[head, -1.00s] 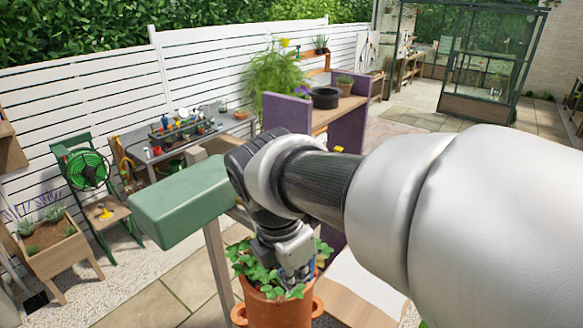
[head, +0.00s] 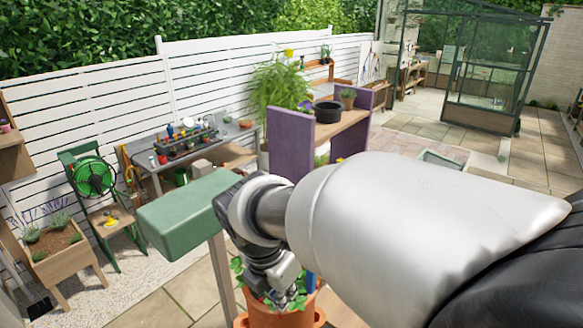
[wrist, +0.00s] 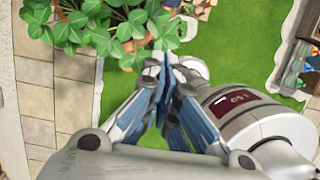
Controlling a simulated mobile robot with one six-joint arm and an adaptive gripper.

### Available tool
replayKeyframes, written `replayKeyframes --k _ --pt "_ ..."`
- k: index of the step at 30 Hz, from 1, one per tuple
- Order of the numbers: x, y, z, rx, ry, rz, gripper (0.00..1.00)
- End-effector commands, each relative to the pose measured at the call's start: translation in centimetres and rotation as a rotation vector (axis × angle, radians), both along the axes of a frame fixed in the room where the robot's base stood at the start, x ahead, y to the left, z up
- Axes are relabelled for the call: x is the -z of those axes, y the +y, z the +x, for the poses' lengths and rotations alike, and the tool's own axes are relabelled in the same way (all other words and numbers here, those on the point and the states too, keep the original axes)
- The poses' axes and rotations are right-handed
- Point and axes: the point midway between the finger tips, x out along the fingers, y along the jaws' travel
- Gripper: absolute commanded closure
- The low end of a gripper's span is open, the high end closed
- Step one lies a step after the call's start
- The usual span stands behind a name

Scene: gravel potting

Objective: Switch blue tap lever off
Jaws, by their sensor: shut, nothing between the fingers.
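My gripper (wrist: 162,98) is shut and empty in the wrist view, its two blue-grey fingers meeting at the tips, just below green leaves. In the head view my gripper (head: 288,276) points down over the plant in a terracotta pot (head: 278,316). A small blue strip shows beside it there; I cannot tell whether it is a finger or something behind. I cannot make out the blue tap lever in either view.
A green box-shaped top on a post (head: 180,212) stands just left of my arm. A purple-sided shelf (head: 290,145) is behind. A grey bench (head: 150,160) with small pots and a green hose reel (head: 93,175) stand at the fence. Paving lies between.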

Motion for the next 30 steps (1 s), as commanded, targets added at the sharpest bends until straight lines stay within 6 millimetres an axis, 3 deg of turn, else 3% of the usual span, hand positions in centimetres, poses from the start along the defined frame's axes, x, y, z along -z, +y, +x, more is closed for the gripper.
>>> replayKeyframes --k 7,15,30 --pt "5.3 -0.9 0.9 0.002 0.005 -0.003 1.0" --pt "4.8 -2.9 3.8 0.003 0.0 0.001 1.0" --pt "4.9 -3.2 4.1 0.0 -0.002 -0.002 1.0"
